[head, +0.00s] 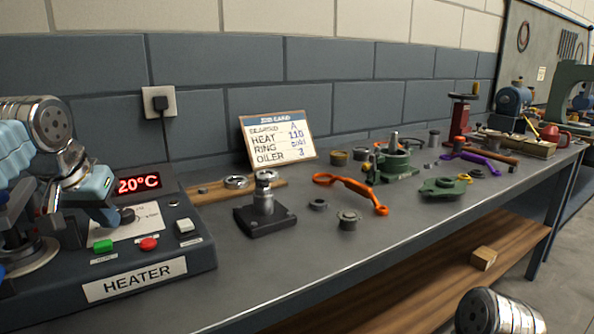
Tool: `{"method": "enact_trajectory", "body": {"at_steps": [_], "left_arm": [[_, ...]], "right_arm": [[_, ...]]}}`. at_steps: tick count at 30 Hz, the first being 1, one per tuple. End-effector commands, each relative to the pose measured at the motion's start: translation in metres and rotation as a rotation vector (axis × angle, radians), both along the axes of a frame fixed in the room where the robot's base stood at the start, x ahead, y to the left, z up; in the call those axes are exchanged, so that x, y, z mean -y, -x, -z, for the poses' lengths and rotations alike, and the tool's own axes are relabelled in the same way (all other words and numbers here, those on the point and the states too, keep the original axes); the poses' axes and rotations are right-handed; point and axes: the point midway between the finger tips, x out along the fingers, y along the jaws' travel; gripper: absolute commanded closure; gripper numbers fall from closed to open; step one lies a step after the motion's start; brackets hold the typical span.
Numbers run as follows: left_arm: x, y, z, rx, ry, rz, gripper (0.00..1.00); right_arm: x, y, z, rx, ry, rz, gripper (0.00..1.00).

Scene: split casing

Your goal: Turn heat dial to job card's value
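The heater (200,257) stands at the left of the bench, with a red display (138,184) reading 20°C. Its white dial plate (137,226) lies below the display. The dial itself is largely hidden by my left gripper, and I cannot read its setting. My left gripper (90,224) is low over the heater at the left side of the dial plate. Its dark fingers look apart, with nothing clearly between them. The job card (278,139) leans at the wall and reads bearing A, heat 110, oiler 3; its ring word is unclear. My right gripper is out of view.
The heater has a green button (103,246), a red button (148,244) and a white switch (185,226). A black-based post (263,213), an orange tool (352,190) and green casing parts (442,188) stand to the right. The front bench edge is clear.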

Motion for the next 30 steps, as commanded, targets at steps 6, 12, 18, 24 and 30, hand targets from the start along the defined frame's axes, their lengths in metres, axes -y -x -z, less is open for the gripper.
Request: {"method": "enact_trajectory", "body": {"at_steps": [6,12,18,24,30], "left_arm": [[-0.003,-0.001,0.001,-0.002,0.000,-0.002,1.00],[-0.003,-0.001,0.001,-0.002,0.000,-0.002,1.00],[-0.002,0.001,0.002,-0.003,0.000,-0.001,1.00],[-0.003,0.007,0.001,-0.002,0.001,-0.002,1.00],[-0.003,0.007,-0.020,0.001,0.000,0.000,1.00]], "right_arm": [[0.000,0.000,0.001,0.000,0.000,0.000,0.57],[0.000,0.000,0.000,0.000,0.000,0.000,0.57],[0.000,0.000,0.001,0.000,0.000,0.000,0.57],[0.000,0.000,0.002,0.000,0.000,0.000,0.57],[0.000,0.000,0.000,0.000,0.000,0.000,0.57]]}}
